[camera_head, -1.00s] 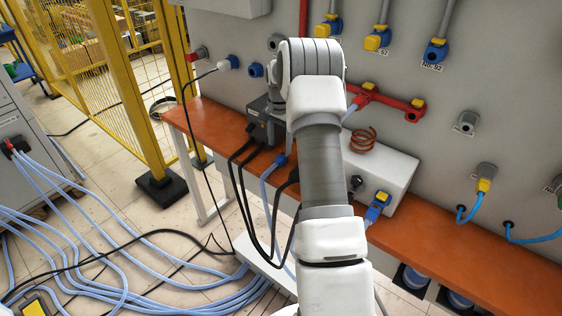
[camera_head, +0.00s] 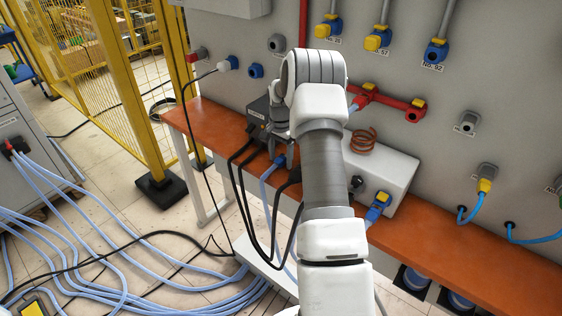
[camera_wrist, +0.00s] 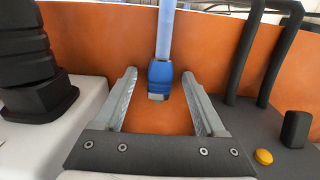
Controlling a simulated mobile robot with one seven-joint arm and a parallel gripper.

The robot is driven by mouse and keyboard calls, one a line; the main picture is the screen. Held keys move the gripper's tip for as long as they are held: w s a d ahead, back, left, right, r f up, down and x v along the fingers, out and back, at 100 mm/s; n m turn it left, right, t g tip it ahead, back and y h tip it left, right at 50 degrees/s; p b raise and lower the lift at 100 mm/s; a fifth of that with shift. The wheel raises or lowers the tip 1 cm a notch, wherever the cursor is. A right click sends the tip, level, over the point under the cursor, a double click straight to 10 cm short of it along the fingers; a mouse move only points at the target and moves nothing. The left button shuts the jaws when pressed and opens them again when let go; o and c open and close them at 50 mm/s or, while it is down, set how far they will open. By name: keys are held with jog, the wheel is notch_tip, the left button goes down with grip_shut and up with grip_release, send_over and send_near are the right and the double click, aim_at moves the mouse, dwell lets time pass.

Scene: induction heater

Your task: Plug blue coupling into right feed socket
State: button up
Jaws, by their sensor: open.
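The blue coupling (camera_wrist: 159,80) is on the end of a light blue hose. In the wrist view it lies between the two open fingers of my gripper (camera_wrist: 159,74), with gaps on both sides. In the head view the coupling (camera_head: 279,161) shows near the bench's front edge, beside the dark box. My gripper is mostly hidden behind my arm there. A red manifold (camera_head: 388,99) on the grey wall has yellow-latched sockets. Its right socket (camera_head: 413,116) looks empty; a light blue hose runs to its left one. I cannot tell for sure which is the right feed socket.
A dark box (camera_head: 258,112) with black cables stands on the orange bench (camera_head: 210,118). Right of my arm is a white unit (camera_head: 385,165) with a copper coil (camera_head: 363,141) and a yellow-latched blue connector (camera_head: 380,203). Hoses cover the floor at left.

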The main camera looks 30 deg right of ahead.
aim_at(280, 158)
jog(key=shift+c, duration=0.3)
grip_shut()
notch_tip(280, 158, up, 10)
jog(key=shift+p, duration=0.45)
dwell(0.3)
jog(key=s+a+f+n, duration=0.2)
jog(key=s+a+n, duration=0.2)
jog(key=a, duration=0.5)
jog(key=s+a+f+n, duration=0.1)
jog(key=s+a+n, duration=0.3)
jog(key=a, duration=0.5)
jog(key=s+a+f+n, duration=0.2)
jog(key=s+a+n, duration=0.2)
jog(key=a+n, duration=0.2)
jog(key=a, duration=0.2)
jog(key=shift+s+a+f, duration=0.15)
jog(key=shift+a+f, duration=0.15)
jog(key=shift+a, duration=0.1)
